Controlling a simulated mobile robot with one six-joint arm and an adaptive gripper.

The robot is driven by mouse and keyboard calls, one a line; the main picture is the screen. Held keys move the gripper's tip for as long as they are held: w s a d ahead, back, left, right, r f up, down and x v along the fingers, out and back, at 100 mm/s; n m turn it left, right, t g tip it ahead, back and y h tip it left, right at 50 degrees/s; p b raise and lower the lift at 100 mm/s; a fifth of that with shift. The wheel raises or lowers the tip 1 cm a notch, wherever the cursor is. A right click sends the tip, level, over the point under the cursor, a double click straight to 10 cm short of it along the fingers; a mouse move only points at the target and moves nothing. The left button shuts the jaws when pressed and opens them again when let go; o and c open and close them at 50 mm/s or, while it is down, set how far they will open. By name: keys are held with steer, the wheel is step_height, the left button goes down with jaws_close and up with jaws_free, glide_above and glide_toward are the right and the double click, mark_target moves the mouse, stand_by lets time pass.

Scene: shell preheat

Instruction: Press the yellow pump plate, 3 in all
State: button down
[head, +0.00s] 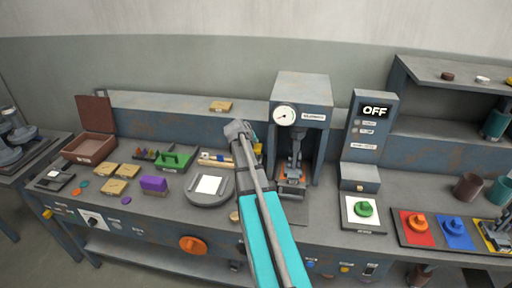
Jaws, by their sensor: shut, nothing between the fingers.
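A small yellow patch (257,149) shows low on the left side of the press with the gauge (301,92). It is partly covered by my arm, and I cannot tell for sure that it is the pump plate. My arm reaches up from the bottom centre to just left of the press. I cannot make out my gripper's fingers; they are hidden behind the arm links. Whether they touch the yellow piece cannot be seen. The gauge (284,116) on the press is too small to read.
A control box (370,125) reading OFF stands right of the press. A green knob on a white plate (362,211) and red and blue knob plates (413,228) lie at right. A round grey stand (209,200), a purple block (154,184) and an open brown box (90,148) are at left.

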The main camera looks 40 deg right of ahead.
mark_target(254, 148)
steer(key=shift+f, duration=0.1)
stand_by(0.3)
steer(key=shift+f+b, duration=0.3)
steer(key=shift+b, duration=0.1)
steer(key=shift+s+f+b, duration=0.1)
steer(key=shift+f+b, duration=1.55)
stand_by(2.5)
steer(key=shift+r, duration=0.1)
steer(key=shift+r+p, duration=1.95)
steer(key=shift+p, duration=0.1)
steer(key=shift+r, duration=0.1)
steer(key=shift+r+p, duration=2.4)
steer(key=shift+p, duration=0.1)
